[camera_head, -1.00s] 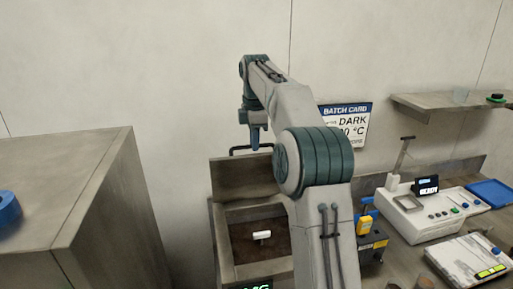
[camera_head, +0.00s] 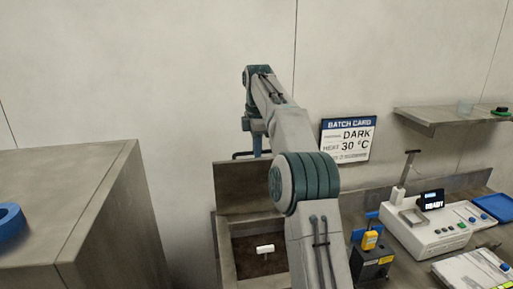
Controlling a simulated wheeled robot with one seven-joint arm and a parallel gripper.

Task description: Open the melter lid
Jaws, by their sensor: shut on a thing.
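The melter lid (camera_head: 245,188) stands raised at the back of the melter (camera_head: 226,262), close to upright. A dark bar handle (camera_head: 238,154) runs along its top edge. My gripper (camera_head: 257,152) is at this handle and is shut on it; my wrist partly hides the fingertips. Inside the open melter lies dark brown chocolate (camera_head: 245,262) with a white cylindrical piece (camera_head: 265,249) in it. My forearm hides the right part of the lid and melter.
A grey cabinet (camera_head: 100,215) with a blue ring (camera_head: 8,218) on top stands at left. A batch card (camera_head: 347,139) hangs behind.

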